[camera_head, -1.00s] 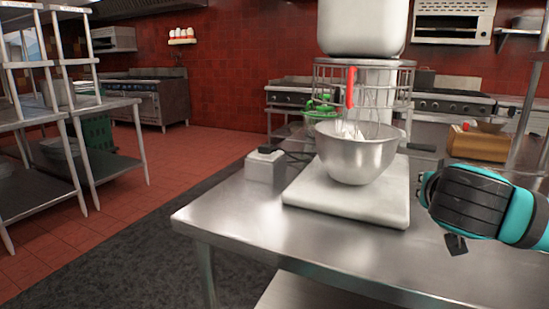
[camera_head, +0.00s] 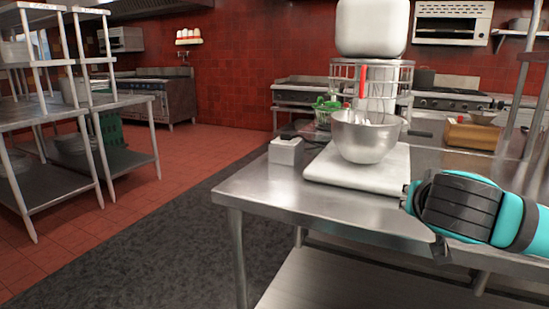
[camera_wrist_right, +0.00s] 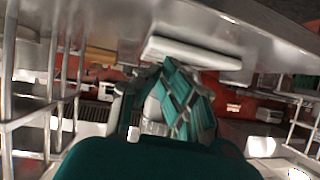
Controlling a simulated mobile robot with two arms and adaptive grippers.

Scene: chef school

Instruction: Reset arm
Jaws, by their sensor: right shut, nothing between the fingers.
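My right arm, teal and black, comes in from the right edge in the head view. Its gripper (camera_head: 430,212) is at the front right of the steel table (camera_head: 290,195), close to the near edge and to the right of the white scale-like base. It is shut and holds nothing. Its fingertips are partly hidden by the dark wrist housing. In the right wrist view, teal and grey parts of mine (camera_wrist_right: 180,100) fill the middle. My left gripper is not in view.
A steel mixing bowl (camera_head: 366,137) with a whisk stands on a white base (camera_head: 365,178), under a white mixer head (camera_head: 372,28). A small white box (camera_head: 286,151) is beside it. A shelf rack (camera_head: 40,115) stands at left. The floor between is free.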

